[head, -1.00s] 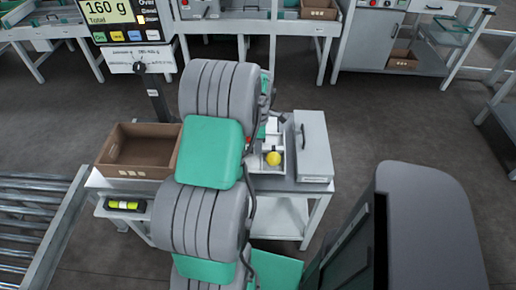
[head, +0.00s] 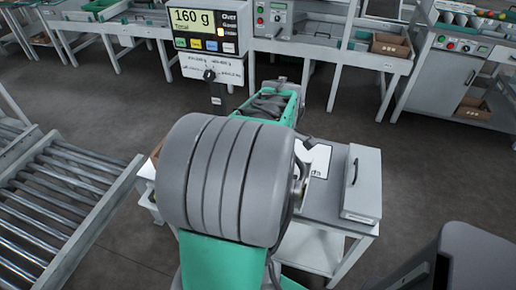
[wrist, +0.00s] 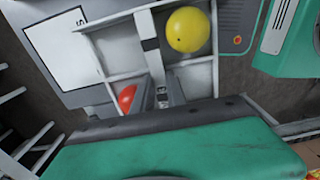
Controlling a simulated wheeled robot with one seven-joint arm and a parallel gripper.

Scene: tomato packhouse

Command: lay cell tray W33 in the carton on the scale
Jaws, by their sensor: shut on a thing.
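A white cell tray (wrist: 119,62) shows in the wrist view. It holds a yellow tomato (wrist: 187,30) in one cell and a red tomato (wrist: 127,98) in another. My gripper (wrist: 163,92) is shut on the tray at its divider; the fingertips are partly hidden by my wrist. In the head view my arm hides the gripper and the tray. The carton (head: 155,161) shows only as a brown sliver left of my arm. The scale display (head: 207,30) reads 160 g Total. No W33 label is readable.
The bench (head: 322,202) carries a white printed sheet (head: 316,160) and a grey box (head: 362,182) with a handle at its right. A roller conveyor (head: 65,195) runs along the left. Other work tables stand behind, with open floor between.

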